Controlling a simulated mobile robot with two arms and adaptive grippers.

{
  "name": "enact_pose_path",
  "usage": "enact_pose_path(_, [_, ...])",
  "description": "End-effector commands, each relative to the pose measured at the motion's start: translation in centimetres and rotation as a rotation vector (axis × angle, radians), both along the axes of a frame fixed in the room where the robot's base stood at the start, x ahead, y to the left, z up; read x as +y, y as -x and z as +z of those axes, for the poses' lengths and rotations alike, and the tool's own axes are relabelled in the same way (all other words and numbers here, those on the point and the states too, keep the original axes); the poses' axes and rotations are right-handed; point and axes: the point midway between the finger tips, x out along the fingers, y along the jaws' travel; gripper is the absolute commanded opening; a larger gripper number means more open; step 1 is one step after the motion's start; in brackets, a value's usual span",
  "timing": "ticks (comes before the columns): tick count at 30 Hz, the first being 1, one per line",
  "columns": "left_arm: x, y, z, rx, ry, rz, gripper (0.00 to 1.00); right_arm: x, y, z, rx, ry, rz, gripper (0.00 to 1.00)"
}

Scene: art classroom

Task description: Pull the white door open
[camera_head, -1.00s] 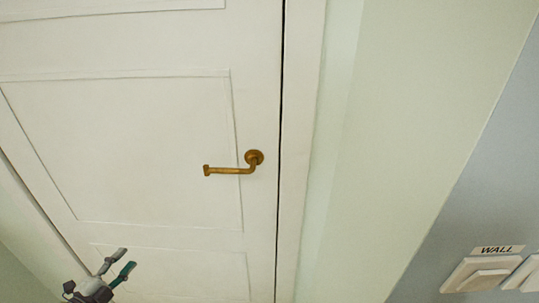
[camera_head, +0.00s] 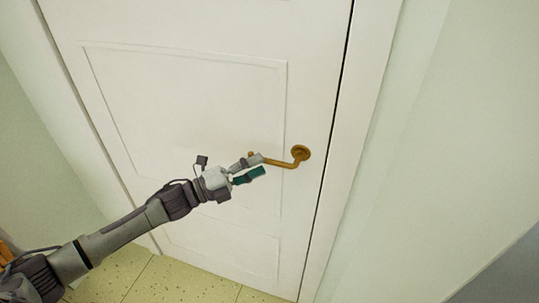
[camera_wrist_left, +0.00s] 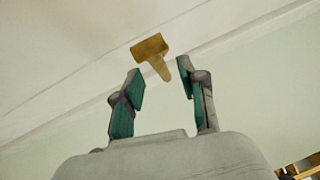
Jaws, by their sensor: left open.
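The white door (camera_head: 190,110) fills the middle of the head view and stands in its frame, with a thin dark gap along its right edge. A brass lever handle (camera_head: 299,154) sits near that edge, its lever pointing left. My left gripper (camera_head: 261,165) is in front of the lever and hides part of it. In the left wrist view, the free end of the handle (camera_wrist_left: 151,48) shows just beyond and between the two open fingertips (camera_wrist_left: 160,76). I cannot tell whether a finger touches the lever. My right gripper is not in view.
The door frame (camera_head: 362,130) and a pale wall (camera_head: 460,110) stand to the right. Another wall (camera_head: 40,150) is on the left. The speckled tile floor (camera_head: 180,283) shows below the door.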

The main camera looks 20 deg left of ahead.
Motion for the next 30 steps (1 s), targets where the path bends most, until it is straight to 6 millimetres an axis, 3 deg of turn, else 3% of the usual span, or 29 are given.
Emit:
enact_pose_path(7, [-2.5,-2.3,0.6,-0.001,-0.001,0.000,0.41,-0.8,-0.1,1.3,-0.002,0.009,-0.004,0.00])
enact_pose_path(19, [-3.0,-2.7,0.5,0.001,-0.002,0.001,0.41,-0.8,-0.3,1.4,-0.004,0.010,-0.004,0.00])
enact_pose_path(26, [-3.0,-2.7,0.5,0.001,-0.001,0.001,0.03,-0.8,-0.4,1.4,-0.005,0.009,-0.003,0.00])
enact_pose_path(30, [-3.0,-2.7,0.5,0.001,-0.001,0.001,0.00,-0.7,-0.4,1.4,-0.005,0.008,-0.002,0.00])
